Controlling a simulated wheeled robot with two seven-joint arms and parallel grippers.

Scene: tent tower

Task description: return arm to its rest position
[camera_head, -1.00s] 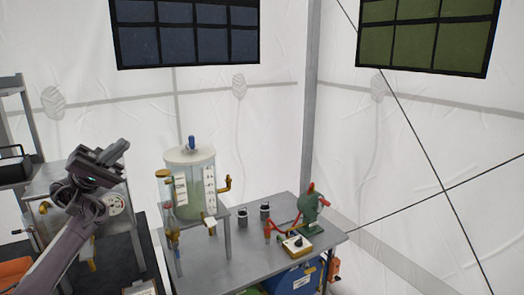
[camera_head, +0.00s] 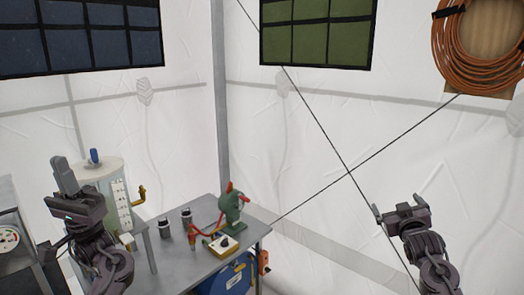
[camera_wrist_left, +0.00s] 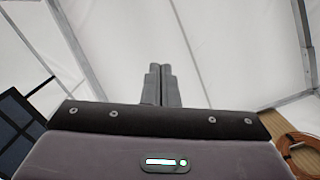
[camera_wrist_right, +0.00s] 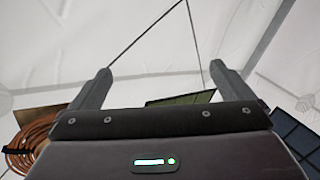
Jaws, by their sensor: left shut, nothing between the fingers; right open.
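My left gripper (camera_head: 65,175) is raised at the left of the head view, in front of the clear tank. Its two fingers are together and empty, pointing up, as the left wrist view (camera_wrist_left: 160,85) shows. My right gripper (camera_head: 402,210) is raised at the lower right of the head view, in front of the bare tent wall. Its fingers are wide apart with nothing between them in the right wrist view (camera_wrist_right: 162,85). Neither gripper touches anything that I can see.
The clear tank (camera_head: 122,200) stands left. A coiled orange hose (camera_head: 450,50) hangs upper right. The space around my right gripper is clear.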

